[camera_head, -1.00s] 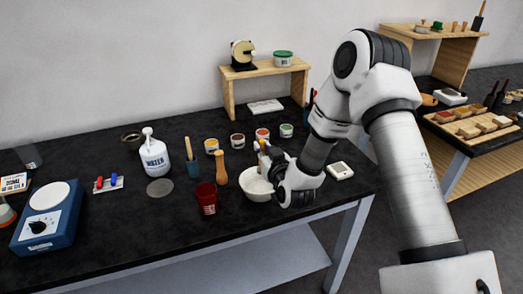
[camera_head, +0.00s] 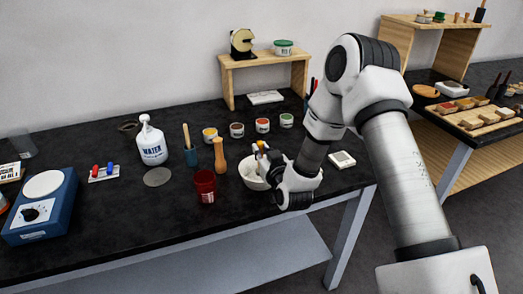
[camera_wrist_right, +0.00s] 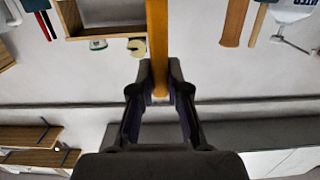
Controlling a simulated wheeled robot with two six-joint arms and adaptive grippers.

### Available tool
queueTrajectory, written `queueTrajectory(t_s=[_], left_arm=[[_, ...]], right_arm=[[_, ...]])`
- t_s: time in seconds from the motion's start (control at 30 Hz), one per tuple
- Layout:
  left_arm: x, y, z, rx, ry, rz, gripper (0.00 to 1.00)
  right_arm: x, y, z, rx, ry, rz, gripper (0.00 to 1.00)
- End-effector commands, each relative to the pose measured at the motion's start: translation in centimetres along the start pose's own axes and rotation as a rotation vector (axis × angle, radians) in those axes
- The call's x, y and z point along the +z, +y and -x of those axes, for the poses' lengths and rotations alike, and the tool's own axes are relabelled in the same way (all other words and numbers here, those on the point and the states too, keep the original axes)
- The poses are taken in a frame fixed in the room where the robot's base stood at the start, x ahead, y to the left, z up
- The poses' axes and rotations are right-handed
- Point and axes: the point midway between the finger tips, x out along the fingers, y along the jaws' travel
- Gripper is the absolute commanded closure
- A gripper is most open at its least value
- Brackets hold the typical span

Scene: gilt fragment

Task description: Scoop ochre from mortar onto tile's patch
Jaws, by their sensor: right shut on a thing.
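The white mortar (camera_head: 247,176) is a bowl near the front edge of the black bench in the head view, partly hidden by my right gripper. My right gripper (camera_head: 268,166) is over the mortar's right side. In the right wrist view my right gripper (camera_wrist_right: 159,98) is shut on a yellow-brown wooden handle (camera_wrist_right: 157,45). The tool's working end and the ochre are not clearly visible. A small white square slab (camera_head: 342,159) lies right of the mortar. I cannot tell whether it is the tile, and no patch is clear. My left gripper is not in view.
A dark red cup (camera_head: 205,187) and wooden pestle (camera_head: 219,156) stand left of the mortar. Several small paint pots (camera_head: 237,130) stand behind it. A water bottle (camera_head: 151,145) and blue hotplate (camera_head: 38,215) are further left. A wooden shelf (camera_head: 262,62) stands behind.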

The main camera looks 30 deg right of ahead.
Motion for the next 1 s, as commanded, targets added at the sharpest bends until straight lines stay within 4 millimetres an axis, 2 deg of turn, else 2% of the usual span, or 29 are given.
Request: queueTrajectory(t_s=[1.0], left_arm=[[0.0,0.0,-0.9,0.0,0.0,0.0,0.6]], right_arm=[[1.1,0.0,-0.1,0.0,0.0,0.0,1.0]])
